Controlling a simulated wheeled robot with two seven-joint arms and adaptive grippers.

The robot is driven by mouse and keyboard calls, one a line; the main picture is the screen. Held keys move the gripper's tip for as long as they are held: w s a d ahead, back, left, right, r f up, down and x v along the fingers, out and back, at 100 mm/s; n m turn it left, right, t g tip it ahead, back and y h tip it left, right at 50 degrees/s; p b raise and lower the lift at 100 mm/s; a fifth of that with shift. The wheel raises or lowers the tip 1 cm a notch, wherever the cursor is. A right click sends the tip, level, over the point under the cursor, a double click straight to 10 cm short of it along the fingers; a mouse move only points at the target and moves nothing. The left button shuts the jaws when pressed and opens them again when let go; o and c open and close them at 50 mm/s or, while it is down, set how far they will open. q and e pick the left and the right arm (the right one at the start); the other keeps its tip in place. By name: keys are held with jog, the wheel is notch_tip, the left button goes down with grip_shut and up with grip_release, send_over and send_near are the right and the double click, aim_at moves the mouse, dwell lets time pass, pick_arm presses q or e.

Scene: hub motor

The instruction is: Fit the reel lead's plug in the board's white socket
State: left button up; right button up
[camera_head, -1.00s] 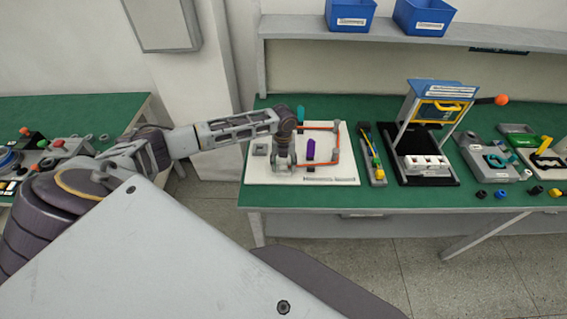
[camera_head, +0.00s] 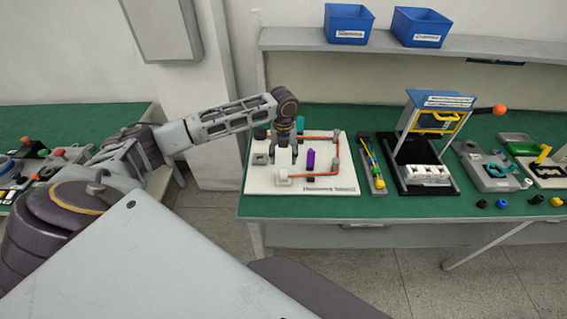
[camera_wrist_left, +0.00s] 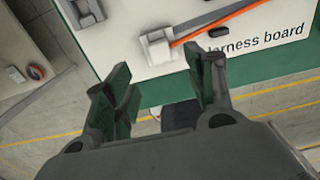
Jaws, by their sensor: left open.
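The white harness board (camera_head: 335,182) lies flat on the green bench. A small white block (camera_head: 282,175), which looks like the socket, is at its front edge. An orange lead (camera_head: 316,173) runs from this block around grey posts. In the left wrist view the white block (camera_wrist_left: 156,46) has the orange lead (camera_wrist_left: 225,22) at its right side; I cannot tell whether a plug is seated in it. My left gripper (camera_head: 284,155) is above the board, behind the block. In the wrist view the left gripper (camera_wrist_left: 165,88) is open and empty. My right gripper is not in view.
A purple piece (camera_head: 311,159) and a teal piece (camera_head: 300,124) stand on the board. A grey block (camera_head: 260,159) is at its left. A narrow tray (camera_head: 378,184) and a black-based press fixture (camera_head: 430,188) stand to the right. Blue bins (camera_head: 349,24) sit on the shelf.

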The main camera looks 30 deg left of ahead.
pick_arm(q)
jog(key=shift+r, duration=1.05)
dwell(0.5)
